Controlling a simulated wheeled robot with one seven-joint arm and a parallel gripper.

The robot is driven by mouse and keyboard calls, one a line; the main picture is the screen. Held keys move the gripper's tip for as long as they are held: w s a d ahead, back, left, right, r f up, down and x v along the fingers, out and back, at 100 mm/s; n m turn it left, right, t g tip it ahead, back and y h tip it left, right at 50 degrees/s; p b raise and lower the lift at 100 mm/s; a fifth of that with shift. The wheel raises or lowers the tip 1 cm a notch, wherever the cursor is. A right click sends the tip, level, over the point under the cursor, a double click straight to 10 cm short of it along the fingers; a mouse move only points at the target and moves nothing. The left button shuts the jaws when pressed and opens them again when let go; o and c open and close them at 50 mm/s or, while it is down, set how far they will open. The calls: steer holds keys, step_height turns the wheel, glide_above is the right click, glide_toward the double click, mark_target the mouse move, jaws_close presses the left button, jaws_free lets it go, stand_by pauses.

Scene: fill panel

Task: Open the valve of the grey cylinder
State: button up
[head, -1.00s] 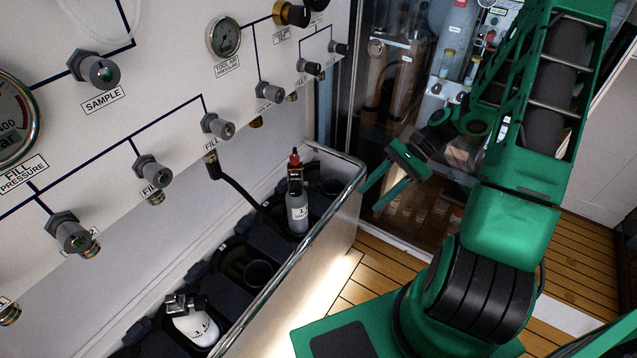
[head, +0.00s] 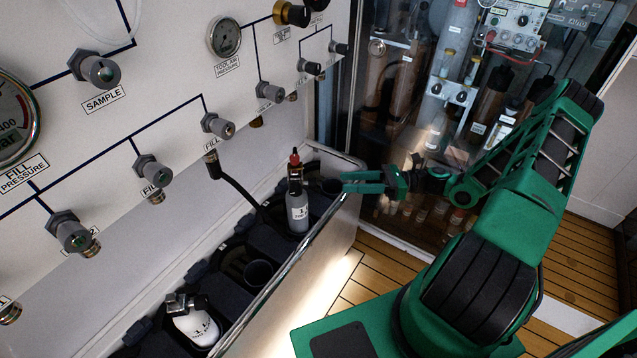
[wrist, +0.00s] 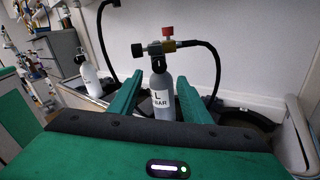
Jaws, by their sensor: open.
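The grey cylinder (head: 297,211) stands upright in the panel's trough, with a red-topped valve (head: 294,160) on its neck and a dark hose coming to it. In the wrist view the grey cylinder (wrist: 162,95) is straight ahead; its valve has a red knob (wrist: 167,32) on top and a black knob (wrist: 138,50) on the left. My gripper (head: 346,182) is open and empty, just right of the cylinder over the trough's rail. Its two green fingers (wrist: 158,82) appear either side of the cylinder in the wrist view, apart from it.
A white cylinder (head: 198,328) stands in the trough's near end. The metal rail (head: 285,255) edges the trough. An empty holder (head: 258,274) lies between the cylinders. The panel carries several valve knobs, including a FILL knob (head: 218,126). A glass cabinet stands behind my arm.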

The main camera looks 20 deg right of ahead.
mark_target(312, 183)
steer(key=x, duration=0.9)
steer(key=shift+a, duration=0.2)
steer(key=c, duration=1)
